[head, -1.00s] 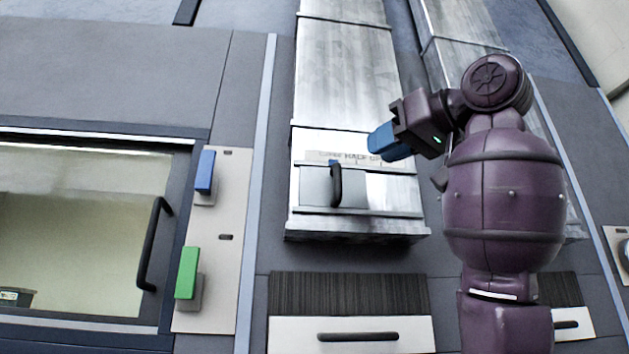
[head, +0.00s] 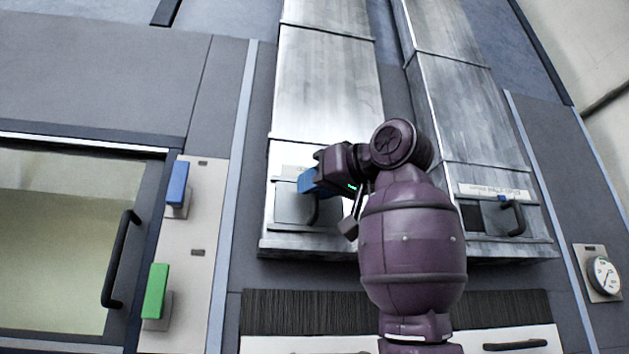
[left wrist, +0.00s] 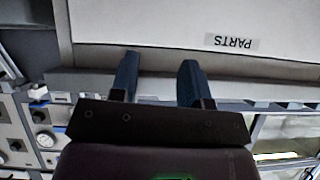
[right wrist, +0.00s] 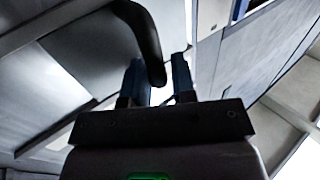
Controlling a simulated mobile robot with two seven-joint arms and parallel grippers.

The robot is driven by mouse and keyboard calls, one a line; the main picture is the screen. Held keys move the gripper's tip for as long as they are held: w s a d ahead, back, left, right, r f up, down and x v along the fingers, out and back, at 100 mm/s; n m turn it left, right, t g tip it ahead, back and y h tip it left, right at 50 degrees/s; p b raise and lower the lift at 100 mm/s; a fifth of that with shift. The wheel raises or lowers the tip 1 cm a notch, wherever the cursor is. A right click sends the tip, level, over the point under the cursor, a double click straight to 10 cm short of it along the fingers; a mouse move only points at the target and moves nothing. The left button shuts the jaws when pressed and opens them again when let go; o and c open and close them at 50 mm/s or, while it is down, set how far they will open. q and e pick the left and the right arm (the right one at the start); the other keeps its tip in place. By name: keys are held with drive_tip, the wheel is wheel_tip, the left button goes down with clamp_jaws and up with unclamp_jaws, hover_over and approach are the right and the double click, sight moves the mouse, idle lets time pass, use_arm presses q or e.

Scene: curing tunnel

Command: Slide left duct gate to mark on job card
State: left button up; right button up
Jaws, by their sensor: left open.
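The left duct gate (head: 291,208) is a grey plate in a slot low on the left metal duct (head: 325,95). Its black handle (head: 315,212) shows partly below the blue fingers of my right gripper (head: 308,182), which is at the handle and covers most of the scale label. In the right wrist view the handle (right wrist: 140,35) curves down to between my right gripper's fingers (right wrist: 161,82); whether they clamp it is unclear. My left gripper (left wrist: 158,82) is open and empty in the left wrist view. I do not see the job card.
The right duct gate (head: 492,217) has its own black handle and label. A gauge (head: 603,275) is at far right. A blue switch (head: 177,184) and a green switch (head: 155,290) stand beside the windowed door (head: 60,240). A PARTS label (left wrist: 232,42) is near my left gripper.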

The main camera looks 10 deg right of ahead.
drive_tip(key=shift+w, duration=0.1)
drive_tip(key=shift+c, duration=0.5)
clamp_jaws()
drive_tip(key=d, duration=0.5)
drive_tip(key=shift+b, duration=0.3)
drive_tip(key=shift+o, duration=0.5)
unclamp_jaws()
drive_tip(key=shift+a, duration=0.2)
drive_tip(key=shift+d, duration=0.1)
